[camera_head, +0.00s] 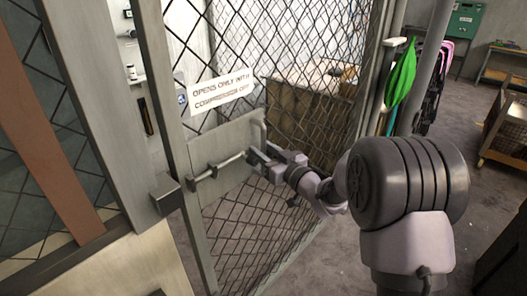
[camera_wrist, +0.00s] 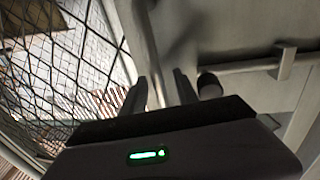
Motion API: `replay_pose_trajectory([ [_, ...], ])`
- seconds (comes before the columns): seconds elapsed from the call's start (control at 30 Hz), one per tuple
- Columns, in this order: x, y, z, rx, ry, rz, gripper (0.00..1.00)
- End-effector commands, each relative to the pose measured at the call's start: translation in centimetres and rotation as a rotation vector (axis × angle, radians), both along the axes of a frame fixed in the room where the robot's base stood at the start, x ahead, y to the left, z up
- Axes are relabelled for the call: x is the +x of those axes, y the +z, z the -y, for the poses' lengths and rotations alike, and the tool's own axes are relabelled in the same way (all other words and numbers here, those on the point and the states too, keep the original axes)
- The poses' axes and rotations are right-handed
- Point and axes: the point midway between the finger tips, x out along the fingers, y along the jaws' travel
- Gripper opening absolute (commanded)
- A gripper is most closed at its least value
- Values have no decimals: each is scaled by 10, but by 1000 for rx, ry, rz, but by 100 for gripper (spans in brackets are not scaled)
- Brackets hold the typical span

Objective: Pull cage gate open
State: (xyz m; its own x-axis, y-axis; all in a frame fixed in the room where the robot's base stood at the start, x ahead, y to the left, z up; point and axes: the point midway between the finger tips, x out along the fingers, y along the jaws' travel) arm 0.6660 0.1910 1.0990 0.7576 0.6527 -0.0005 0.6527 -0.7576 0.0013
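The cage gate (camera_head: 206,236) is a grey metal frame with diamond wire mesh, and bears a white sign (camera_head: 222,91). Its vertical pull handle (camera_head: 262,128) is on a metal plate, beside a horizontal sliding bolt (camera_head: 222,166). My gripper (camera_head: 262,157) is at the handle's lower part. In the wrist view the handle bar (camera_wrist: 150,52) runs between the two fingers of my gripper (camera_wrist: 163,88), with a gap seen beside the bar. The fingers look apart; contact with the bar is unclear. A strip of the inside shows between the gate's edge and the post (camera_head: 92,90).
A dark latch block (camera_head: 166,195) sits on the post side, left of the bolt. A wooden crate (camera_head: 305,115) stands behind the mesh. Green and pink items hang right of the cage. A cart (camera_head: 505,125) stands at the far right. Grey floor is clear right of the gate.

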Motion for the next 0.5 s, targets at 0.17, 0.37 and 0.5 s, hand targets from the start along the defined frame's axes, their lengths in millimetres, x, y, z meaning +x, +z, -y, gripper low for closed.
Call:
replay_pose_trajectory([
  [0.17, 0, 0, 0, 0, 0, 0, 26],
  [0.37, 0, 0, 0, 0, 0, 0, 0],
  [0.5, 0, 0, 0, -1, 0, 1, 0],
])
